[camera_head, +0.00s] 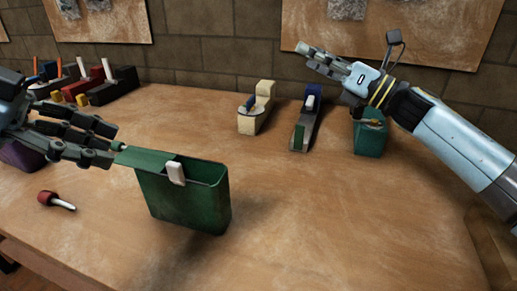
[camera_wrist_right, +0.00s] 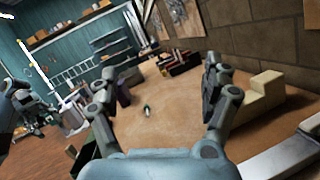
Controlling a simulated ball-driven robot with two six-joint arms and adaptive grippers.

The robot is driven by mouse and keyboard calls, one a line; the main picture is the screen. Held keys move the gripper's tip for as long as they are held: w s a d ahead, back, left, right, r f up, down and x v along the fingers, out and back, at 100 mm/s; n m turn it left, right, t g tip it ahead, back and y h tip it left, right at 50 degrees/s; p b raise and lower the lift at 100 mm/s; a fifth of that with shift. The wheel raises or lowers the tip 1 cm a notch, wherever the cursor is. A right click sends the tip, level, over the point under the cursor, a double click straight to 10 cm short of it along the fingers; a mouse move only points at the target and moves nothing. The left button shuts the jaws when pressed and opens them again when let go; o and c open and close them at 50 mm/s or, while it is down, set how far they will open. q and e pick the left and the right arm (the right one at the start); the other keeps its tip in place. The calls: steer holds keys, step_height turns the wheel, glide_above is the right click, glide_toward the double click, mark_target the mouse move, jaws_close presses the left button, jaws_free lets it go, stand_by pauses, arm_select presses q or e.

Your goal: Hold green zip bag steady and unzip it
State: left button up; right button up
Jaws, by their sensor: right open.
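The green zip bag (camera_head: 195,205) is in the head view left of centre, upright, with a shadow under it on the table. A white slider tab (camera_head: 175,172) sits at its top edge near the middle, and a dark gap shows along the top. My left gripper (camera_head: 112,145) is shut on the bag's upper left corner. My right gripper (camera_head: 318,58) is raised at the upper right of the head view, away from the bag. In the right wrist view its fingers (camera_wrist_right: 158,88) are spread, with nothing between them.
A red-handled tool (camera_head: 55,199) lies at the front left. A cream block (camera_head: 257,108), a blue and green holder (camera_head: 305,120) and a teal box (camera_head: 369,138) stand along the back. Several dark and red racks (camera_head: 105,85) stand at the back left. The table's right side is clear.

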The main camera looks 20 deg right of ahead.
steer(key=s+a+f+n+g+y, duration=0.1)
steer(key=s+a+f+n+g, duration=0.35)
steer(key=s+a+f, duration=0.5)
steer(key=n+g, duration=0.2)
steer(key=n, duration=0.1)
glide_toward(201, 196)
steer(key=shift+y, duration=0.3)
steer(key=w+f, duration=0.3)
steer(key=shift+w+d+f, duration=0.25)
steer(key=shift+w, duration=0.1)
steer(key=shift+w+a+f, duration=0.1)
steer(key=shift+a, duration=0.25)
steer(key=x, duration=1)
steer(key=shift+c, duration=0.4)
steer(key=c, duration=1.3)
steer(key=o, duration=1.4)
steer(key=shift+d, duration=0.15)
